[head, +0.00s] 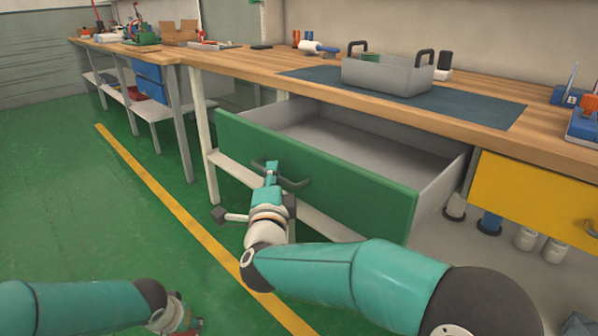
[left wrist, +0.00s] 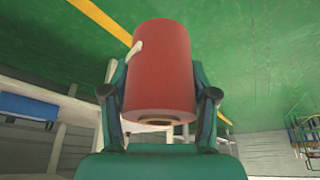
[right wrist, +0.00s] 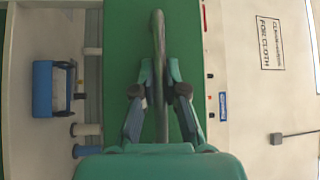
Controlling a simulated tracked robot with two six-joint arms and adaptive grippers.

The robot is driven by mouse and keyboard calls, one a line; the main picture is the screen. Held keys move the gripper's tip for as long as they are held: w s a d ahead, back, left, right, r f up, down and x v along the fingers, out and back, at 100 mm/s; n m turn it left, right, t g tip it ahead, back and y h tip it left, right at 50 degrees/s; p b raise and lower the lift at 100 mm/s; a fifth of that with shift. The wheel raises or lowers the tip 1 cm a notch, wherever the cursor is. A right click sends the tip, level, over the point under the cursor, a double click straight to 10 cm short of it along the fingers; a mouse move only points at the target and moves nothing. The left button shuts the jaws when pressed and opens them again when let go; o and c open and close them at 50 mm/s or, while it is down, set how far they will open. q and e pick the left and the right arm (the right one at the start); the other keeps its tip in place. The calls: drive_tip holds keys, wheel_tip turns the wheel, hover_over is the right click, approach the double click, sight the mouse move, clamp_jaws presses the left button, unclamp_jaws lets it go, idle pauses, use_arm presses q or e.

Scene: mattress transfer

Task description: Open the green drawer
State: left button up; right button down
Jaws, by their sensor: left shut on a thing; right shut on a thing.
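The green drawer (head: 320,172) is pulled out from under the wooden workbench, and its grey inside shows empty. Its dark bar handle (head: 292,182) is on the front panel. My right gripper (head: 271,172) is at the handle and shut on it. In the right wrist view the handle (right wrist: 159,75) runs between the fingers, with the green front panel (right wrist: 190,30) behind. My left gripper is shut on a red cylinder (left wrist: 160,70) in the left wrist view. In the head view the left gripper (head: 188,328) is low at the bottom edge, mostly out of frame.
A grey tray with dark handles (head: 388,76) stands on the blue mat (head: 480,108) on the workbench (head: 250,67). A yellow drawer (head: 535,198) is to the right, shut. Bottles (head: 525,238) stand beneath it. The green floor (head: 60,190) at left is clear.

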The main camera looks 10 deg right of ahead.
drive_tip(key=shift+s+a+f, duration=0.25)
drive_tip(key=shift+s+a, duration=0.2)
drive_tip(key=shift+a, duration=0.2)
drive_tip(key=c, duration=1.3)
unclamp_jaws()
drive_tip(key=shift+d, duration=0.1)
drive_tip(key=shift+o, duration=0.5)
drive_tip(key=shift+r, duration=0.1)
drive_tip(key=s+a+f, duration=0.1)
drive_tip(key=s, duration=1)
drive_tip(key=shift+s+f, duration=0.3)
drive_tip(key=shift+f, duration=0.05)
